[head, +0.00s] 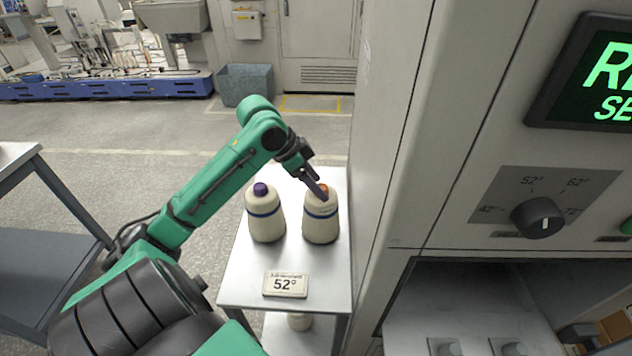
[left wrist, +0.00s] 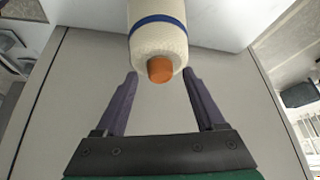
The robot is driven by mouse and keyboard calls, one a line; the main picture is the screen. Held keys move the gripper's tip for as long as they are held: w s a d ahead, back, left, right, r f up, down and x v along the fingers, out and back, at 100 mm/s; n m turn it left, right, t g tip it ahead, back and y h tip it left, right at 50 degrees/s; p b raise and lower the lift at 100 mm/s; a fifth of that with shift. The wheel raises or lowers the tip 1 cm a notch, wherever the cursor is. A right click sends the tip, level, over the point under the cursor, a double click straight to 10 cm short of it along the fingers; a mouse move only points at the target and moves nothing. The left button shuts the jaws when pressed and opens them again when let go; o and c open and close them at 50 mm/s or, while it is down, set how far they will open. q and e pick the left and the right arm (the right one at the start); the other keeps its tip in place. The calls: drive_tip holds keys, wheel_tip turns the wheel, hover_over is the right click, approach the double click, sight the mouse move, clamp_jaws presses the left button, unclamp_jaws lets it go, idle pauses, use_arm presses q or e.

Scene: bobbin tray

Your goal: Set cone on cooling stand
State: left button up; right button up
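Two cream yarn cones with blue bands stand upright on a metal stand (head: 240,290). The left cone (head: 266,222) has a purple tip, the right cone (head: 320,226) an orange tip. My left gripper (head: 320,190) is at the top of the orange-tipped cone. In the left wrist view the two dark fingers (left wrist: 160,80) are spread apart, with the orange-tipped cone (left wrist: 158,38) between and beyond their tips. The fingers do not appear to grip it. I cannot tell whether either finger touches it. My right gripper is not in view.
A 52° card (head: 285,284) lies on the stand's front. Another cone (head: 300,321) shows on a lower shelf. A tall machine with a dial (head: 538,217) and an open bay (head: 430,300) borders the stand's right. A grey cart (head: 40,240) is at left.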

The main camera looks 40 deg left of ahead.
use_arm(q)
drive_tip(key=v, duration=1.2)
drive_tip(key=shift+b, duration=0.4)
